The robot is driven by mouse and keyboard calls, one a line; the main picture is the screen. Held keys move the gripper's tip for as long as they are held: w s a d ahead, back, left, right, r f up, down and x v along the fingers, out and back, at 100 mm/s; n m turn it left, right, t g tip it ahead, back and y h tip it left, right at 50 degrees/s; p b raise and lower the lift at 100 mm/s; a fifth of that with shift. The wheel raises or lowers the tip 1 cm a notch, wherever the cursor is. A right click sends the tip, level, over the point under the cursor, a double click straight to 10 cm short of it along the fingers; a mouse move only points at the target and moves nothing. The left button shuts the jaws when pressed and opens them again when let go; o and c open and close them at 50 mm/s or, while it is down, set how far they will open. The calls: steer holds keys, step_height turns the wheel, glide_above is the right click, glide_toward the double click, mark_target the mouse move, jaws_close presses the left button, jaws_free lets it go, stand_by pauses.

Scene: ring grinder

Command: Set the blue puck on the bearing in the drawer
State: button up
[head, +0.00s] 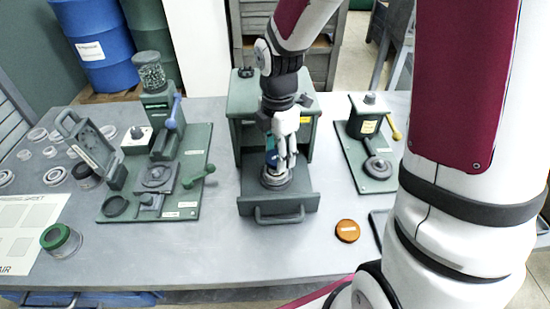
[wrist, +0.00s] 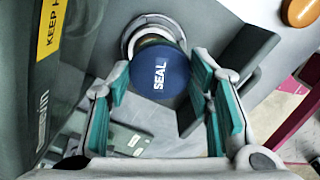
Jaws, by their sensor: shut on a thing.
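The blue puck (wrist: 160,78), labelled SEAL, lies between the two fingertips of my gripper (wrist: 158,72) in the wrist view. My gripper is shut on it. The grey ring-shaped bearing (wrist: 133,36) shows past the puck's far edge. In the head view my gripper (head: 280,160) points down over the open drawer (head: 300,190) of the green cabinet. The bearing (head: 277,184) sits in that drawer, right below the gripper. The fingers hide most of the puck there, and I cannot tell whether puck and bearing touch.
The green cabinet (head: 243,100) stands just behind the gripper, and the drawer handle (head: 279,217) faces front. A green press station (head: 195,140) is to the left and a smaller one (head: 385,180) to the right. An orange puck (head: 347,230) lies on the table, front right.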

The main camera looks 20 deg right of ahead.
mark_target(276, 154)
steer(key=shift+w+f, duration=0.15)
steer(key=shift+w, duration=0.35)
steer(key=shift+f, duration=1.65)
steer(key=shift+f, duration=0.2)
steer(key=o, duration=1.2)
steer(key=shift+r, duration=0.1)
